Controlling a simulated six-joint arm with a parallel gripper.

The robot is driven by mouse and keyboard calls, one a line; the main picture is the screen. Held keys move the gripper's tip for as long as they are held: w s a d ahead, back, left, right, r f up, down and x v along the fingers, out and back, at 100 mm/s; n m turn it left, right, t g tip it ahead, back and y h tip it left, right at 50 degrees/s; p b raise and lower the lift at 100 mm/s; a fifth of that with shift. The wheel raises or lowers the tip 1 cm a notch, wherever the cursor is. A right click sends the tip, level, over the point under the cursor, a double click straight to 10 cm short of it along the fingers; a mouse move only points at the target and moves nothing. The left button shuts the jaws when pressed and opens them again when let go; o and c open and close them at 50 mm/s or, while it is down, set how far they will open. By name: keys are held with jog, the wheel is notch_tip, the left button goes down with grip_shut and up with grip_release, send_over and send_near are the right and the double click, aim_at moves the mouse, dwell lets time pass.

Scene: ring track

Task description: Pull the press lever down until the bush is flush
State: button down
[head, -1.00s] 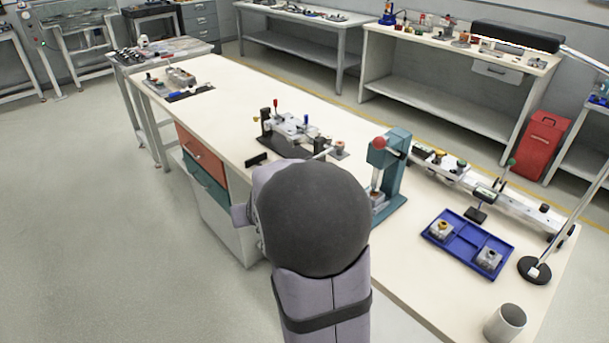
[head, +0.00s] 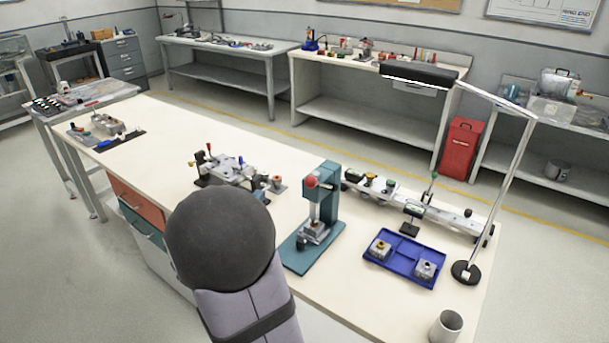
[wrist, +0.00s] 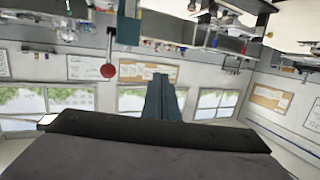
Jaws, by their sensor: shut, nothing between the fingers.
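The teal press (head: 329,212) stands on the bench right of my arm in the head view. Its lever ends in a red ball knob (head: 311,182), at the front of the press near its top. A small grey block (head: 313,231) sits on the press base; the bush and its seating are too small to judge. My dark round arm joint fills the lower middle, and my gripper cannot be seen there.
A blue tray (head: 405,258) with two small blocks lies right of the press. Behind it is a long rail fixture (head: 415,203). A lamp base (head: 466,273) and a grey cup (head: 446,327) stand at right. A clamp fixture (head: 228,170) stands left of the press.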

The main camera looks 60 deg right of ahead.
jog(key=s+d+r+m+g+h, duration=0.1)
jog(key=s+d+r+g+h, duration=0.1)
jog(key=s+r+g+h, duration=0.35)
jog(key=d+r+t+y+p, duration=0.15)
jog(key=d+p, duration=0.25)
jog(key=d, duration=0.5)
jog(key=f, duration=0.2)
jog(key=s+f, duration=0.1)
jog(key=shift+s+a+f, duration=0.15)
jog(key=shift+f, duration=0.2)
